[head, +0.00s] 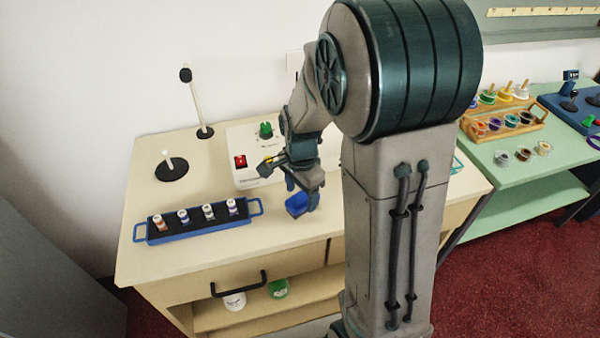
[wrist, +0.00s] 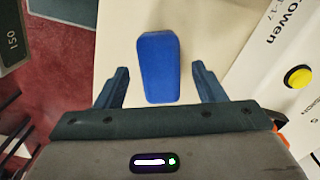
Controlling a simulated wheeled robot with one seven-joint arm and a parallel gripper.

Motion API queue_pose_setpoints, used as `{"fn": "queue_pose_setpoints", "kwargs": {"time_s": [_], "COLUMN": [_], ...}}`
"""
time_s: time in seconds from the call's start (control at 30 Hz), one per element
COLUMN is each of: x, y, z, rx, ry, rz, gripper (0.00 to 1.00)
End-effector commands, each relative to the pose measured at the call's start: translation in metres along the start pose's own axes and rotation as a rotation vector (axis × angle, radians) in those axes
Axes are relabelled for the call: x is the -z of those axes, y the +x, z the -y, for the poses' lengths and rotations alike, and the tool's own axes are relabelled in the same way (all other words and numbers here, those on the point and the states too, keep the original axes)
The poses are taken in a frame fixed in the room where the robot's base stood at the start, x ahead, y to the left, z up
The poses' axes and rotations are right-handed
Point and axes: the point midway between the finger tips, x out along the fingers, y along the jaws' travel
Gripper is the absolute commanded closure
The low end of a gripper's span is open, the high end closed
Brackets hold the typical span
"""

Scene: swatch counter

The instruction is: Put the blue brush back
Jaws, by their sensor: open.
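A blue piece (head: 298,205) shows just under my gripper (head: 303,188) in the head view, over the cream counter. In the wrist view the blue piece (wrist: 158,68) is a smooth tapered block between the two fingers, with space on both sides. My gripper (wrist: 160,70) is open and not closed on it. I see no bristles or handle on it, so I cannot tell whether it is the blue brush. Several wooden-handled items (head: 505,92) stand at the wooden rack (head: 520,127) on the green table; no blue one is clear there.
A white machine (head: 247,180) with red, green and yellow controls stands behind my gripper; its yellow button (wrist: 298,78) shows in the wrist view. A blue tray (head: 200,230) with several vials lies left. Black-based posts (head: 172,170) stand behind it. The counter's front strip is clear.

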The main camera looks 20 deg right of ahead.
Motion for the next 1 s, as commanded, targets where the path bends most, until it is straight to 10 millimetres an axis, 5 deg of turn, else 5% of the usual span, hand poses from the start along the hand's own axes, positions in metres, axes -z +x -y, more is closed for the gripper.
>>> {"fn": "queue_pose_setpoints", "kwargs": {"time_s": [0.3,0.57,1.0], "x": [0.000,-0.001,-0.037], "y": [-0.067,-0.091,-0.127], "z": [0.001,-0.003,-0.097], "rx": [0.004,0.009,0.146], "ry": [0.000,-0.029,-0.835], "rz": [-0.001,-0.002,-0.133], "gripper": [0.37,0.37,0.37]}}
